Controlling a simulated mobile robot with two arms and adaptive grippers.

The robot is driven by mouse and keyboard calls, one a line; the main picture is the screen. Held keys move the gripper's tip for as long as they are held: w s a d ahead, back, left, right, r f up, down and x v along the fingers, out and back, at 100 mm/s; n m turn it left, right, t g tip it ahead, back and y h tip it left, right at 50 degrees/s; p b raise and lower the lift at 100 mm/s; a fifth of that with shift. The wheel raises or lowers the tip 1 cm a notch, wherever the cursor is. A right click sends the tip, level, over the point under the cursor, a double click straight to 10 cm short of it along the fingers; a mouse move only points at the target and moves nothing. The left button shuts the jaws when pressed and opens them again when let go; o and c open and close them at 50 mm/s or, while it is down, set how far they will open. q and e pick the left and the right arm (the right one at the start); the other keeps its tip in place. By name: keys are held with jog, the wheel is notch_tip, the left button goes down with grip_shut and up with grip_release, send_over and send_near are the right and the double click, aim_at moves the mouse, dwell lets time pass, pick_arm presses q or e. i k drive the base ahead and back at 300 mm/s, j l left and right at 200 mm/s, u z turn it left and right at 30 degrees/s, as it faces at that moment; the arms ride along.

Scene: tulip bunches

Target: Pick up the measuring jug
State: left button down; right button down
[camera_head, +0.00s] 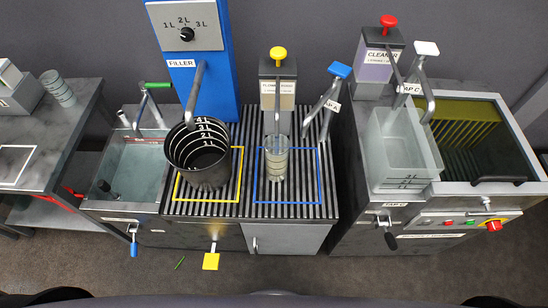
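A small clear cylindrical vessel with markings (277,160), which looks like the measuring jug, stands upright inside the blue square outline on the ribbed drain grid, under the pump labelled in the middle. A dark bucket with white litre marks (205,172) stands inside the yellow square under the blue filler (190,50). A square clear container with marks (404,150) stands at the right under a tap. Neither of my grippers shows in the head view. Dark parts at the bottom edge are cut off, and I cannot tell what they are.
A sink (130,170) lies left of the grid. A dark basin with a yellow-green ribbed insert (480,135) lies at the right. Another tap (325,100) with a blue top stands right of the jug. A stack of clear cups (58,88) stands on the left table.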

aim_at(276, 149)
jog(key=u, duration=1.3)
jog(key=z, duration=1.3)
jog(key=k+z, duration=0.45)
jog(key=k, duration=0.2)
